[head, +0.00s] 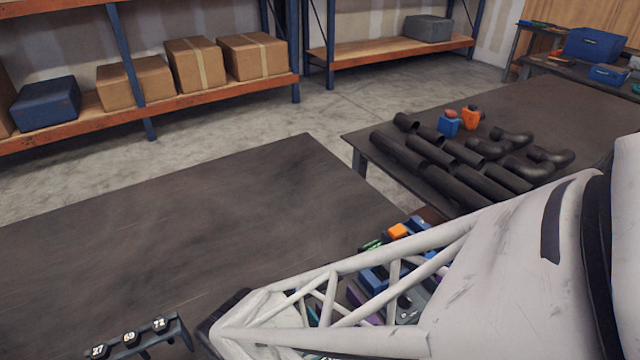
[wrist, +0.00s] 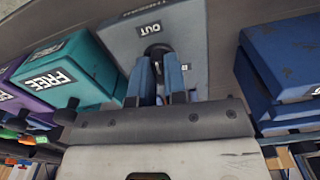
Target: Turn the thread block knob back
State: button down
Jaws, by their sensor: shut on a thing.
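The thread block (wrist: 188,32) is a grey-blue block at the top middle of the wrist view. Its face carries an "OUT" label, and a second line of lettering at its top edge is only partly legible. The dark round knob (wrist: 157,49) is on that face, below the "OUT" label. My gripper (wrist: 160,60) has two blue fingers that reach up to the knob and are shut on it. The fingertips partly cover the knob, so its turn angle is hard to read. In the head view my arm hides the gripper and the knob.
A teal block marked "FREE" (wrist: 60,76) and a purple block (wrist: 22,90) stand left; blue blocks (wrist: 290,55) stand right. In the head view, a numbered black rack (head: 130,340) sits at the near edge, black pipes (head: 440,165) lie on another table, and the left tabletop (head: 200,240) is clear.

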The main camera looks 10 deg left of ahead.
jog(key=shift+n, duration=0.8)
jog(key=c, duration=1.2)
grip_release()
jog(key=shift+o, duration=0.2)
jog(key=shift+r, duration=0.1)
jog(key=shift+r, duration=3.85)
jog(key=shift+w, duration=0.1)
